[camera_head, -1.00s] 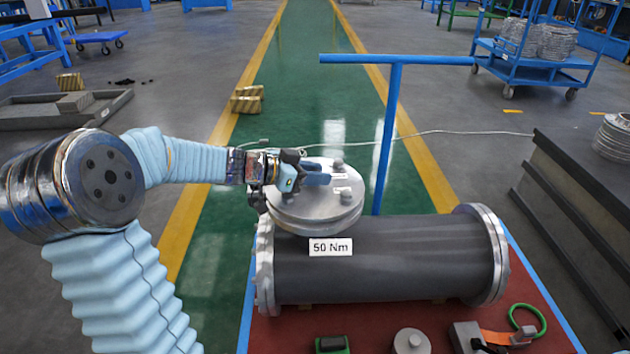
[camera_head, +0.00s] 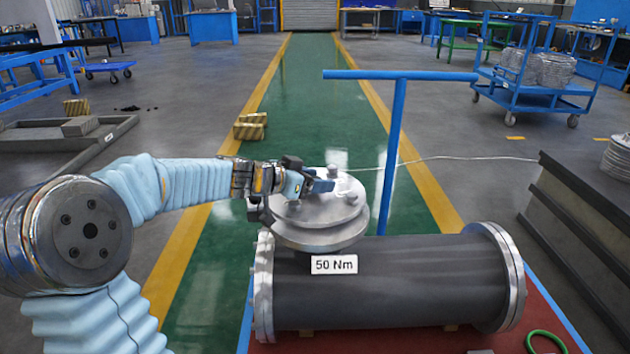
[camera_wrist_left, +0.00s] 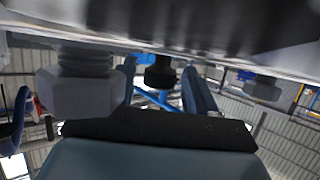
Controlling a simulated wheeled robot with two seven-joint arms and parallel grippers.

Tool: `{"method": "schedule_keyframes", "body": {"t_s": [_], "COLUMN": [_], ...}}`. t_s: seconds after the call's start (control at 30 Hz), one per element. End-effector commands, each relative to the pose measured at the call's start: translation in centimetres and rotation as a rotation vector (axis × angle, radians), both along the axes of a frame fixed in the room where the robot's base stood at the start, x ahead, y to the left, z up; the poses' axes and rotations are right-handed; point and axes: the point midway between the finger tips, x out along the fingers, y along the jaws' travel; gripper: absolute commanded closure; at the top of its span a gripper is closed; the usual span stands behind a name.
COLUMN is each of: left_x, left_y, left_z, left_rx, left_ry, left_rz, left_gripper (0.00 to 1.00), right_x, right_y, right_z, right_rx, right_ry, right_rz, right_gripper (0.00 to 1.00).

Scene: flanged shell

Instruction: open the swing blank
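The swing blank (camera_head: 318,232) is a round grey metal disc with several bolts. It lies at the left end of the dark pipe shell (camera_head: 390,285), above a "50 Nm" label (camera_head: 334,264). My left gripper (camera_head: 322,186) reaches in from the left, with its blue fingers just over the top of the blank. The left wrist view shows the two fingers (camera_wrist_left: 160,88) apart, with a dark knob (camera_wrist_left: 160,70) between them and visible gaps on both sides. A large hex bolt (camera_wrist_left: 80,92) is close by on the left there. My right gripper is out of view.
A blue T-shaped bar (camera_head: 398,75) stands behind the shell. The shell rests on a red-topped cart (camera_head: 545,315) with a green ring (camera_head: 545,340) at the front. A dark bench (camera_head: 585,225) is at the right.

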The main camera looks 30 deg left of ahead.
Motion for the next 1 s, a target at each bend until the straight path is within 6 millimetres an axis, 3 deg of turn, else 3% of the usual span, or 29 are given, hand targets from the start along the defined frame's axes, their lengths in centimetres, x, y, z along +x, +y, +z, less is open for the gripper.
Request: {"method": "schedule_keyframes", "body": {"t_s": [0.27, 0.7, 1.0], "left_x": [-0.9, -9.5, -11.9], "left_y": [0.3, 3.5, 4.4], "left_z": [0.5, 4.2, 5.2], "left_rx": [0.001, 0.001, 0.0], "left_ry": [-0.003, -0.002, 0.0], "left_rz": [-0.001, 0.001, 0.0], "left_gripper": [0.43, 0.43, 0.43], "right_x": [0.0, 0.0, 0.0], "right_y": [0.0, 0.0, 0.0], "right_z": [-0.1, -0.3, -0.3], "right_rx": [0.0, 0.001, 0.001], "right_ry": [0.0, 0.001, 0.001], "right_rz": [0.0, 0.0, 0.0], "right_gripper": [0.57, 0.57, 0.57]}}
